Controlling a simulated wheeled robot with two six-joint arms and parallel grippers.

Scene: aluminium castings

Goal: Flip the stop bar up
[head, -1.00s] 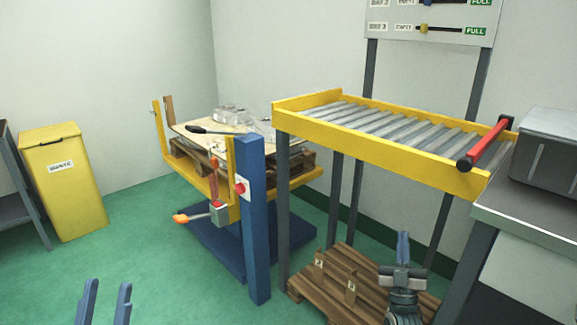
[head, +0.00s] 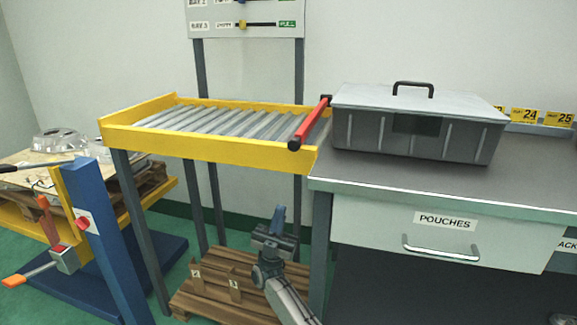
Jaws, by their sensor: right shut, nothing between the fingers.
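The stop bar (head: 310,124) is a red bar with black ends. It lies across the right end of the yellow-framed roller conveyor (head: 210,147), at about the height of the frame's top edge. My right gripper (head: 278,216) is shut and empty, its blue fingers pointing up. In the picture it is below the conveyor frame and the bar, apart from both, in front of the wooden pallet on the floor. My left gripper is out of view.
A grey lidded case (head: 415,125) stands on the worktop (head: 450,185) just right of the bar. A drawer marked POUCHES (head: 445,225) is below. A blue and yellow lift table (head: 105,240) stands at left. A wooden pallet (head: 215,300) lies under the conveyor.

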